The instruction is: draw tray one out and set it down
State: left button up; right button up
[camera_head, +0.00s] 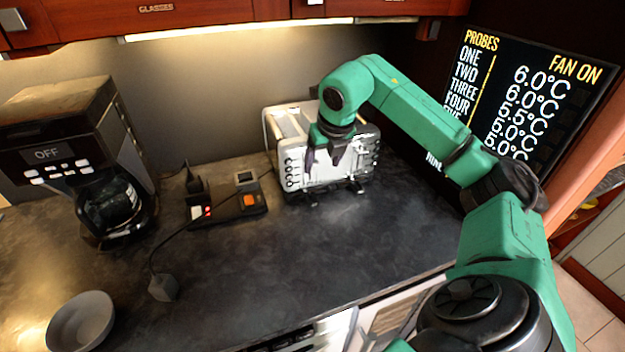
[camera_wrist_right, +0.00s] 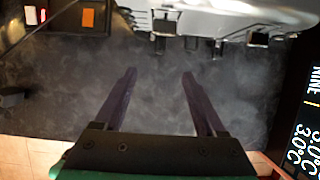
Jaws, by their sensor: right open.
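A silver toaster (camera_head: 325,180) stands at the back of the dark counter, with knobs on its front. Small black tabs (camera_head: 357,186) stick out low on its front; these may be tray handles, but I cannot tell which is tray one. In the right wrist view the toaster (camera_wrist_right: 230,18) is at the top, with black tabs (camera_wrist_right: 258,40) below its edge. My right gripper (camera_head: 329,155) is in front of the toaster's face, pointing down. In the wrist view its two dark fingers (camera_wrist_right: 159,74) are apart, with only counter between them. My left gripper is not in view.
A power strip (camera_head: 250,208) with an orange switch lies left of the toaster, with a cable and loose plug (camera_head: 162,287). A coffee maker (camera_head: 80,150) and a grey bowl (camera_head: 80,322) stand at left. The counter (camera_head: 270,270) before the toaster is clear.

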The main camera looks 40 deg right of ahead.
notch_tip(320, 180, down, 3)
jog(key=s+b, duration=0.2)
jog(key=p, duration=0.3)
send_near(315, 202)
jog(key=x, duration=0.8)
jog(key=shift+w, duration=0.2)
grip_shut()
jog(key=c, duration=0.8)
grip_release()
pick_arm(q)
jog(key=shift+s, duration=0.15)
pick_arm(e)
grip_shut()
jog(key=shift+r, duration=0.1)
jog(key=shift+s, duration=0.15)
